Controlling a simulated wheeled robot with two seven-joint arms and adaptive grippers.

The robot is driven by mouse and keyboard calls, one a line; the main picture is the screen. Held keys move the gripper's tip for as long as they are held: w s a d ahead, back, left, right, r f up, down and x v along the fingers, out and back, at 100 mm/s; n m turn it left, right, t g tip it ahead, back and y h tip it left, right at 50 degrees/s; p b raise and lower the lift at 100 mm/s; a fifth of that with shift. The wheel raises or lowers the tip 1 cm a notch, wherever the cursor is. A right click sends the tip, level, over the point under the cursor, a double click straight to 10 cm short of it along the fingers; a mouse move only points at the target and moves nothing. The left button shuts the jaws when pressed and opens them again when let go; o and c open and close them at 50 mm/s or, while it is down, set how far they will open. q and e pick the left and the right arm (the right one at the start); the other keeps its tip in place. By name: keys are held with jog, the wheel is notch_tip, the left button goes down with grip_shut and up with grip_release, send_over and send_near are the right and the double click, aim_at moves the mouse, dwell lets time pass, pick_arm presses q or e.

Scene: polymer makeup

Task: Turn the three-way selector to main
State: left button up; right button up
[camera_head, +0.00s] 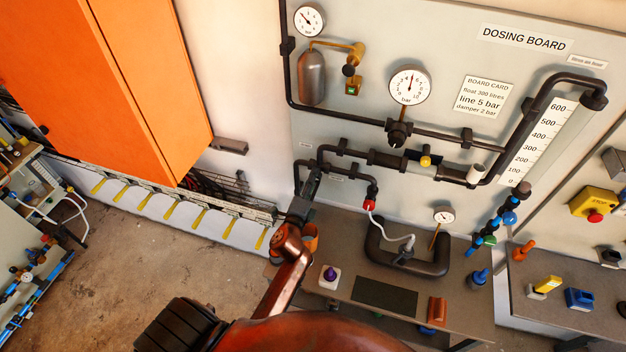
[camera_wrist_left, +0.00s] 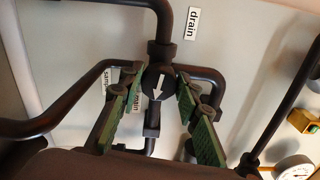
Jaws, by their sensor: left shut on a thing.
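The three-way selector (camera_wrist_left: 158,84) is a round dark knob with a white arrow, at a junction of black pipes in the left wrist view. Its arrow points down in that picture, along the lower pipe. A "main" label (camera_wrist_left: 138,104) is beside that pipe, a "sample" label (camera_wrist_left: 106,86) is to the left, and a "drain" label (camera_wrist_left: 193,24) is above. My left gripper (camera_wrist_left: 159,88) has its green-padded fingers on either side of the knob, shut on it. In the head view my left gripper (camera_head: 311,184) reaches the lower left pipework and hides the selector. My right gripper is not in view.
The dosing board (camera_head: 430,50) carries gauges and black pipes around the gripper. A red-ended hose fitting (camera_head: 369,205) hangs just right of it. Below is a bench (camera_head: 340,291) with small parts. An orange cabinet (camera_head: 125,80) stands left, with open floor below it.

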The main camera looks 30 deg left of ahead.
pick_arm(q)
jog(key=shift+f+n, duration=0.1)
jog(key=shift+n, duration=0.7)
jog(key=o, duration=1.1)
jog(key=v, duration=1.2)
